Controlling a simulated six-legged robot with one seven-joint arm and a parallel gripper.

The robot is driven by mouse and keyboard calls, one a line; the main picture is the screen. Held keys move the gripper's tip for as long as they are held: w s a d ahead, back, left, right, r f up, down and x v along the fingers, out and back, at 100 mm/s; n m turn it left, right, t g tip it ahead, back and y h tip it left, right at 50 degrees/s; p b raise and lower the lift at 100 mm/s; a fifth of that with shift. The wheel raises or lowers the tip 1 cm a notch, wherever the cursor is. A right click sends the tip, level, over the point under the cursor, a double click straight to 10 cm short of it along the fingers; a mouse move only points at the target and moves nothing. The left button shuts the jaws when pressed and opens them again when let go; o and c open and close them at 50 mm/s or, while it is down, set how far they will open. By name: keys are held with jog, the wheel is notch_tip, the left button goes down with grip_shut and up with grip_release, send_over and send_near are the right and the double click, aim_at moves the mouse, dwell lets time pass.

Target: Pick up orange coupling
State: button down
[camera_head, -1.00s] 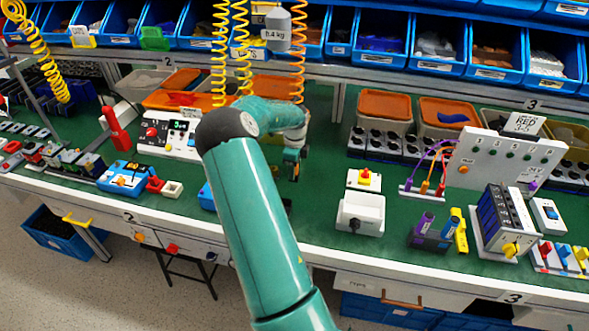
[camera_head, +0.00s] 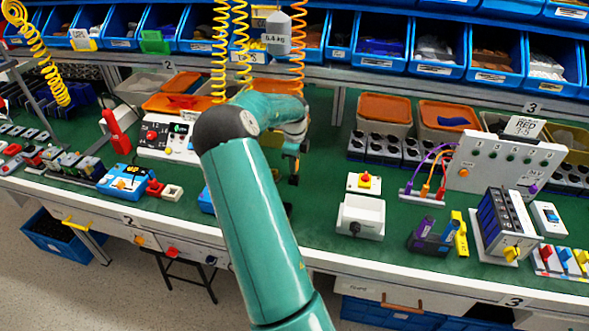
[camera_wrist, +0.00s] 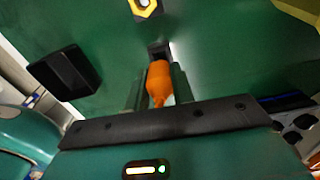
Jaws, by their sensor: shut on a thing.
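The orange coupling (camera_wrist: 158,80) shows in the wrist view, lying between the two fingers of my gripper (camera_wrist: 160,88). The fingers are shut on it, one on each side. A small dark square piece (camera_wrist: 159,50) shows just beyond its far end; I cannot tell whether they touch. In the head view my gripper (camera_head: 292,172) points down over the green bench, beyond my forearm. The coupling is too small to make out clearly there.
In the wrist view a black open box (camera_wrist: 65,73) stands at left and a yellow-rimmed part (camera_wrist: 145,7) at the top. In the head view a white switch box (camera_head: 361,216) stands right of my gripper. Orange-lidded bins (camera_head: 384,107) stand behind. Yellow coiled hoses (camera_head: 221,50) hang above.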

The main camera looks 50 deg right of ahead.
jog(key=s+a+r, duration=0.2)
jog(key=a+r, duration=0.7)
jog(key=a, duration=0.4)
jog(key=shift+a+r, duration=0.3)
jog(key=shift+a, duration=0.1)
jog(key=c, duration=1.7)
grip_release()
jog(key=c, duration=2.7)
grip_release()
jog(key=c, duration=2.2)
grip_release()
jog(key=c, duration=2.2)
grip_release()
jog(key=shift+r, duration=0.4)
jog(key=c, duration=2.2)
grip_release()
jog(key=shift+r, duration=1.15)
